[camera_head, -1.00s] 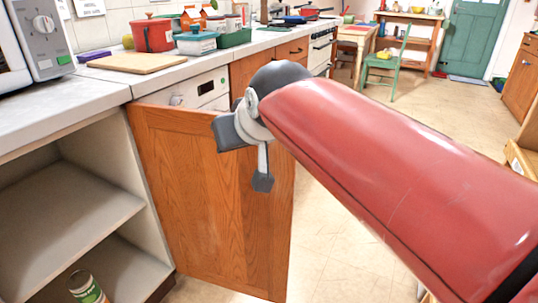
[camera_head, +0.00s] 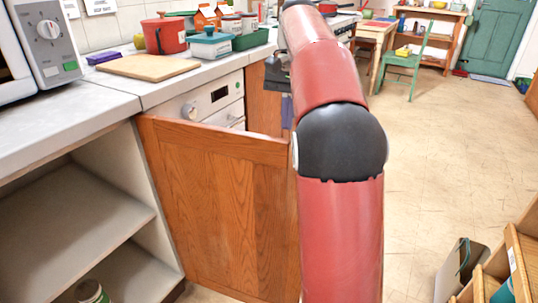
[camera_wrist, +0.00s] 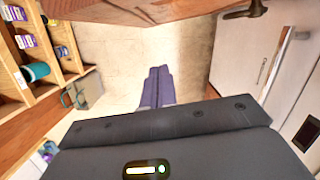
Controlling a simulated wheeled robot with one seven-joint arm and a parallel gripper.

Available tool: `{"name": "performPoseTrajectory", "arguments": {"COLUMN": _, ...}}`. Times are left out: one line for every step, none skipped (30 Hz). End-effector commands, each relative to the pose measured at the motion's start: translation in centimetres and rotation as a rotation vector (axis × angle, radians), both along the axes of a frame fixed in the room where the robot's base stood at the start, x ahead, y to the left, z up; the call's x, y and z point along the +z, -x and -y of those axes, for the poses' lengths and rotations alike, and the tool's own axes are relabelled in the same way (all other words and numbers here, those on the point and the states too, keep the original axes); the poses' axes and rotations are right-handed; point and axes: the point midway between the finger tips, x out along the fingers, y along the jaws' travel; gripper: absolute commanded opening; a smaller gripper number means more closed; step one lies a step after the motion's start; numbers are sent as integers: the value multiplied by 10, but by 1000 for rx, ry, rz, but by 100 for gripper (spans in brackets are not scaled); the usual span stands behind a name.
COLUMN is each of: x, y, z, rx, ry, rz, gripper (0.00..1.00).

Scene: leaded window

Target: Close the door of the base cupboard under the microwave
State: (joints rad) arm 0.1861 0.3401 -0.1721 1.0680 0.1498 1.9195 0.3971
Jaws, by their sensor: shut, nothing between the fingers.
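The orange-brown wooden door (camera_head: 220,200) of the base cupboard stands wide open. The cupboard's shelf (camera_head: 85,225) and pale inside show at left, below the microwave (camera_head: 45,40). In the head view my gripper (camera_head: 287,112) is beyond the door's top edge, near its free end, partly hidden by my red arm. In the wrist view my gripper (camera_wrist: 157,85) is shut and empty, its fingers pointing down toward the floor. A wooden panel (camera_wrist: 130,10) with a dark handle at the top there looks to be the door. I cannot tell whether the gripper touches it.
A white appliance (camera_head: 215,100) stands behind the door, under the worktop (camera_head: 160,85). It also shows at right in the wrist view (camera_wrist: 290,70). A wooden shelf unit (camera_head: 515,260) stands at lower right. The floor (camera_head: 440,150) between is mostly clear.

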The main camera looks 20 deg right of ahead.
Motion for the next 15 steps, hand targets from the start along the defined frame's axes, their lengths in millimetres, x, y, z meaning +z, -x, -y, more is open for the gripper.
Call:
{"name": "performPoseTrajectory", "arguments": {"x": 0, "y": 2, "z": 2, "rx": -14, "ry": -10, "rz": -24, "gripper": 0}}
{"name": "performPoseTrajectory", "arguments": {"x": -1, "y": 3, "z": 3, "rx": -19, "ry": -15, "rz": -34, "gripper": 0}}
{"name": "performPoseTrajectory", "arguments": {"x": -3, "y": 4, "z": 3, "rx": -22, "ry": -18, "rz": -42, "gripper": 0}}
{"name": "performPoseTrajectory", "arguments": {"x": -5, "y": 5, "z": 2, "rx": -24, "ry": -19, "rz": -46, "gripper": 0}}
{"name": "performPoseTrajectory", "arguments": {"x": -8, "y": 5, "z": 2, "rx": -24, "ry": -20, "rz": -46, "gripper": 0}}
{"name": "performPoseTrajectory", "arguments": {"x": -13, "y": 6, "z": 1, "rx": -23, "ry": -20, "rz": -46, "gripper": 0}}
{"name": "performPoseTrajectory", "arguments": {"x": -18, "y": 7, "z": 0, "rx": -23, "ry": -20, "rz": -46, "gripper": 0}}
{"name": "performPoseTrajectory", "arguments": {"x": -23, "y": 8, "z": -1, "rx": -22, "ry": -20, "rz": -46, "gripper": 0}}
{"name": "performPoseTrajectory", "arguments": {"x": -30, "y": 10, "z": -3, "rx": -21, "ry": -20, "rz": -45, "gripper": 0}}
{"name": "performPoseTrajectory", "arguments": {"x": -36, "y": 11, "z": -4, "rx": -21, "ry": -21, "rz": -46, "gripper": 0}}
{"name": "performPoseTrajectory", "arguments": {"x": -42, "y": 12, "z": -5, "rx": -20, "ry": -21, "rz": -46, "gripper": 0}}
{"name": "performPoseTrajectory", "arguments": {"x": -51, "y": 13, "z": -7, "rx": -20, "ry": -21, "rz": -46, "gripper": 0}}
{"name": "performPoseTrajectory", "arguments": {"x": -57, "y": 15, "z": -8, "rx": -19, "ry": -20, "rz": -45, "gripper": 0}}
{"name": "performPoseTrajectory", "arguments": {"x": -64, "y": 16, "z": -9, "rx": -20, "ry": -21, "rz": -46, "gripper": 0}}
{"name": "performPoseTrajectory", "arguments": {"x": -72, "y": 18, "z": -10, "rx": -20, "ry": -21, "rz": -46, "gripper": 0}}
